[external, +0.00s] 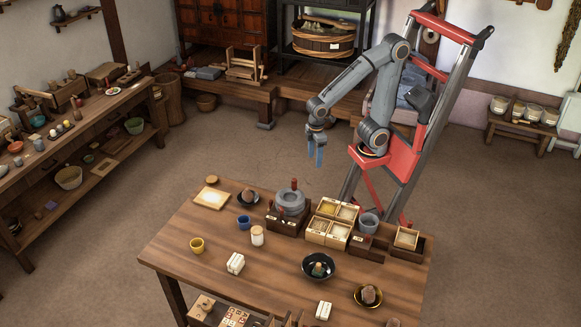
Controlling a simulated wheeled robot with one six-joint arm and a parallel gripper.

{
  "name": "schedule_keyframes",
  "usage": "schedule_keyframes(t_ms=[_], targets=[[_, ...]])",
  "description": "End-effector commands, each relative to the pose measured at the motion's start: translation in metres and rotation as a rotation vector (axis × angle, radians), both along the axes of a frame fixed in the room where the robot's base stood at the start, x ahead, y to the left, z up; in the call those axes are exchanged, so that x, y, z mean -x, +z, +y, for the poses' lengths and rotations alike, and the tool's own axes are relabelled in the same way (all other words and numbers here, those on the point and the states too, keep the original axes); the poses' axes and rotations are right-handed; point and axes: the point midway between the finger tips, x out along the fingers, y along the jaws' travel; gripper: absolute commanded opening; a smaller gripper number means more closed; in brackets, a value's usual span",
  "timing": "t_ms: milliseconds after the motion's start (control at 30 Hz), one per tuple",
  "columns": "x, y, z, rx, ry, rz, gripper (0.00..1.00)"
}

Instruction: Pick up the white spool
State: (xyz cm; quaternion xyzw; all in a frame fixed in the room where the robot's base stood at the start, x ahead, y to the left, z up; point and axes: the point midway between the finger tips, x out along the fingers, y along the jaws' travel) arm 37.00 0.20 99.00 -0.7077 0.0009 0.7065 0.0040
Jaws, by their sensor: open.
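A small white cylinder with a tan top (257,237), which looks like the white spool, stands upright on the wooden table (190,262). It is left of the table's middle, in front of the grey stone quern (290,202). My gripper (319,156) has blue fingers and hangs in the air beyond the table's far edge, above the floor. It is open and empty, well apart from the white cylinder. No part of the cylinder's side facing the camera is hidden.
Near the cylinder are a blue cup (244,222), a yellow cup (197,245) and a white tied block (236,263). Behind are a compartment box of grain (328,234) and a grey cup (368,223). A black bowl (318,267) stands right. Bare wood lies between them.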

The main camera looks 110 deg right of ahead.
Motion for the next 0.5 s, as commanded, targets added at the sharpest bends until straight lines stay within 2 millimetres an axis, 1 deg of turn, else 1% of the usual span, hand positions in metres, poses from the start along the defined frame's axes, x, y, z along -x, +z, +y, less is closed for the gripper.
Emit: schedule_keyframes(t_ms=[33, 267, 367, 500], targets=[[-0.002, 0.007, 0.0, 0.0, 0.007, -0.003, 0.56], [-0.033, 0.016, 0.007, 0.0, 0.131, 0.001, 0.56], [-0.049, 0.021, 0.011, 0.0, 0.195, 0.001, 0.56], [-0.076, 0.028, 0.019, 0.002, 0.308, 0.001, 0.56]])
